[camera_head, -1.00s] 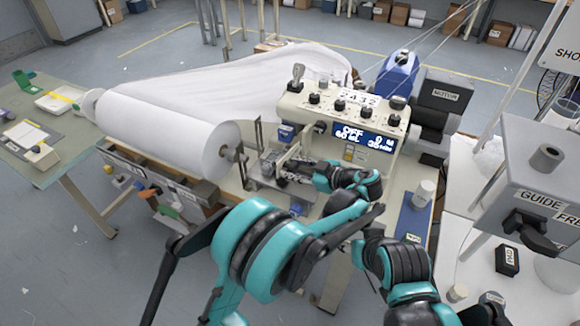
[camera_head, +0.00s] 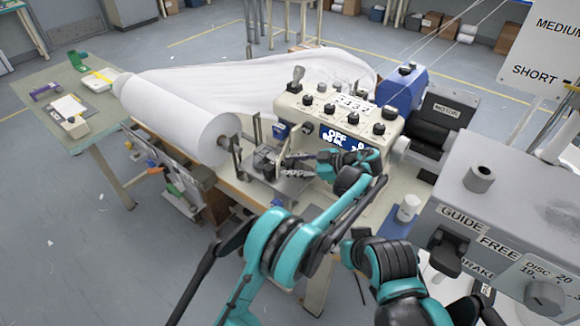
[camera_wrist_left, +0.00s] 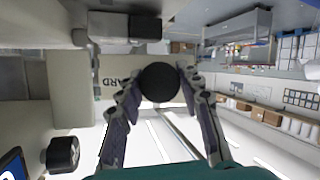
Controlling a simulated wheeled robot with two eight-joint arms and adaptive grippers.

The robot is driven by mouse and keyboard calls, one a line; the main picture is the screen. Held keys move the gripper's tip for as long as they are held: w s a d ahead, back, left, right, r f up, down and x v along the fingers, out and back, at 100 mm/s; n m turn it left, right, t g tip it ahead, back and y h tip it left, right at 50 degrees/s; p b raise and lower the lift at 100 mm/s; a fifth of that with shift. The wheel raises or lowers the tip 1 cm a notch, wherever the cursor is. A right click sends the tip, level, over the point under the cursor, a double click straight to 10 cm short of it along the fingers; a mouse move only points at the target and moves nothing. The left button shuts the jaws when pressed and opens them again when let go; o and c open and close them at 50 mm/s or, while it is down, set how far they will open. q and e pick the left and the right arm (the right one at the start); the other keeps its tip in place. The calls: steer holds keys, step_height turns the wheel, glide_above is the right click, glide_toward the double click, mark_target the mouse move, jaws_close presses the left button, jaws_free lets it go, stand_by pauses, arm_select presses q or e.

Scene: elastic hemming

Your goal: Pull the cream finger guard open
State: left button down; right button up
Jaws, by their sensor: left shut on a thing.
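My left gripper (camera_head: 290,166) is at the front of the cream sewing machine (camera_head: 316,108), below its display. In the left wrist view my left gripper (camera_wrist_left: 160,98) has its two fingers closed on either side of a round black knob (camera_wrist_left: 160,82). Behind the knob is the cream finger guard (camera_wrist_left: 115,84), with a label whose end reads "ARD". In the head view my fingers and wrist largely hide the guard, and how far open it stands cannot be told.
A large white fabric roll (camera_head: 180,112) stands left of the machine. A blue motor (camera_head: 397,86) sits behind it. A grey box marked GUIDE and FREE (camera_head: 500,210) is close on the right.

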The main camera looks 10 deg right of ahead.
mark_target(291, 161)
arm_select(q)
steer(key=shift+f, duration=0.15)
steer(key=c, duration=1)
jaws_free()
step_height(291, 161, up, 10)
steer(key=shift+r, duration=0.1)
